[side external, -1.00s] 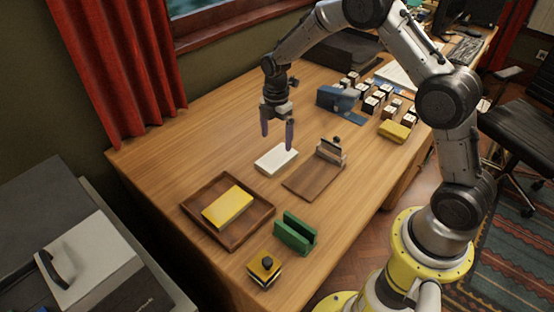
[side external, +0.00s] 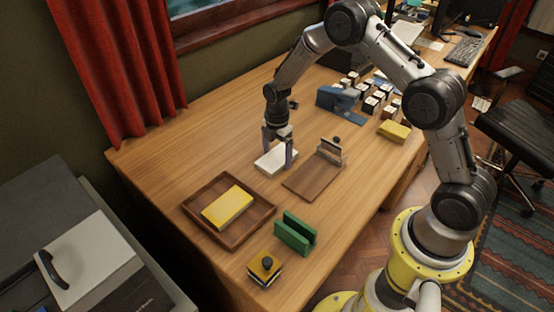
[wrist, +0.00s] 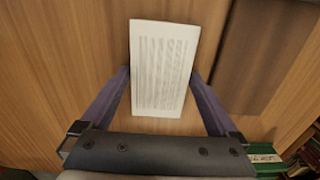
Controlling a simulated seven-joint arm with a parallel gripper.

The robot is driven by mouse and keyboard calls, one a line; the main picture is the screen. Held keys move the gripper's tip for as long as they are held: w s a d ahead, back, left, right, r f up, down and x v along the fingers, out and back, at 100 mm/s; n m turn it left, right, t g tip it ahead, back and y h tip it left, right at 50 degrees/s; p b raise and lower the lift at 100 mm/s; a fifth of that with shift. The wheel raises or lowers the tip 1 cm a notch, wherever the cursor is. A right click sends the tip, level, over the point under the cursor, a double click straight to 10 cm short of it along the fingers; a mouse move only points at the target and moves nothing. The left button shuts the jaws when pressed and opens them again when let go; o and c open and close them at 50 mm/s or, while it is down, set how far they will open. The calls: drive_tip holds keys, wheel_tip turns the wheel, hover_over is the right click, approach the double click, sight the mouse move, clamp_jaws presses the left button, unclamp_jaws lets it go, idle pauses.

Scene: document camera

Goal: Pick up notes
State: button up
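The notes (side external: 272,165) are a flat white block on the wooden desk. In the wrist view the notes (wrist: 160,65) show lines of print on top. My gripper (side external: 278,158) is low over them, pointing down. Nothing is held. I cannot tell whether the fingertips touch the desk.
A brown board (side external: 309,183) with a clip lies just right of the notes. A wooden tray (side external: 192,207) holds a yellow block (side external: 228,207). A green holder (side external: 294,233) and a small stamp-like block (side external: 264,269) stand nearer. A blue stand (side external: 338,99) and several small blocks are behind.

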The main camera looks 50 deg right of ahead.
drive_tip(key=c, duration=1)
drive_tip(key=shift+r, duration=0.15)
